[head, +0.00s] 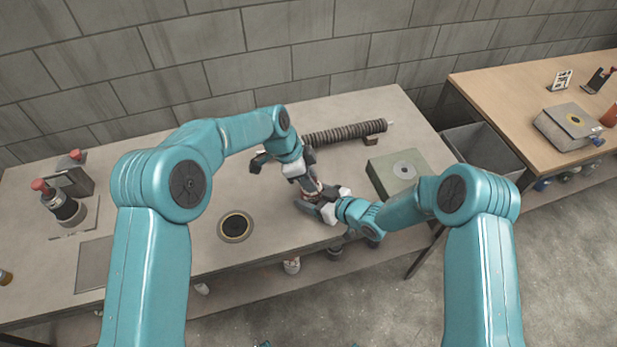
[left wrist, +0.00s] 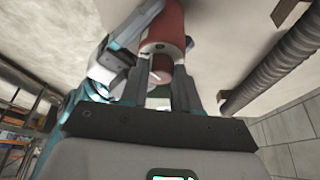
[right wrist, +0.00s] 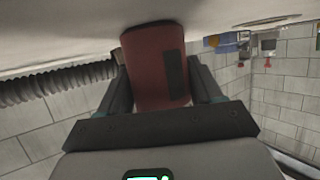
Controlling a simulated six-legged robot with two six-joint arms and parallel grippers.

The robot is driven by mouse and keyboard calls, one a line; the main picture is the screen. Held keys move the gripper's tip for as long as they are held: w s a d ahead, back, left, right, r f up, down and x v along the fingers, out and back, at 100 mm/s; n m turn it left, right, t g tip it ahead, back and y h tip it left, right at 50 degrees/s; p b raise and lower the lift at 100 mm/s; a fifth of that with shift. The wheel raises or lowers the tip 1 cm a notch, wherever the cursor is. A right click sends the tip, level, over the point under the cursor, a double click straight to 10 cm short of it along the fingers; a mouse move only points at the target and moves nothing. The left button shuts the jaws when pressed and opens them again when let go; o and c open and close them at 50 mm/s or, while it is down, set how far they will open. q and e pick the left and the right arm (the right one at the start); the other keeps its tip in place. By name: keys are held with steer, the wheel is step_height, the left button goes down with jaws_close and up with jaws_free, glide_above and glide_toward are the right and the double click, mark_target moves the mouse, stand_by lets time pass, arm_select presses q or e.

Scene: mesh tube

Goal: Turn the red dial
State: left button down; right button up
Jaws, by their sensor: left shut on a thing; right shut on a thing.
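A dark red cylinder (left wrist: 168,22) lies between my two grippers on the bench, mostly covered by them in the head view. A pale end face shows on it in the left wrist view, with a smaller red dial (left wrist: 160,68) standing out from it. My left gripper (head: 308,182) comes down from above and is shut on the red dial. My right gripper (head: 328,206) comes from the right and is shut on the cylinder body, which fills the space between its fingers in the right wrist view (right wrist: 152,68). A dark patch marks the body there.
A dark ribbed tube (head: 345,132) lies behind my grippers. A green-grey box (head: 398,170) stands to the right and a round dark ring (head: 235,227) lies to the left. Red-topped devices (head: 66,208) stand at far left. A grey bin (head: 480,150) separates the benches.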

arm_select(q)
steer(key=m, duration=0.1)
steer(key=m+g, duration=0.1)
steer(key=m, duration=0.2)
steer(key=shift+w+g, duration=0.25)
steer(key=shift+g, duration=0.15)
steer(key=shift+w+m+g+y, duration=0.1)
steer(key=shift+m+g+y, duration=0.35)
steer(key=shift+m, duration=1.25)
steer(key=shift+a, duration=0.1)
steer(key=c, duration=1.1)
jaws_free()
step_height(320, 180, up, 10)
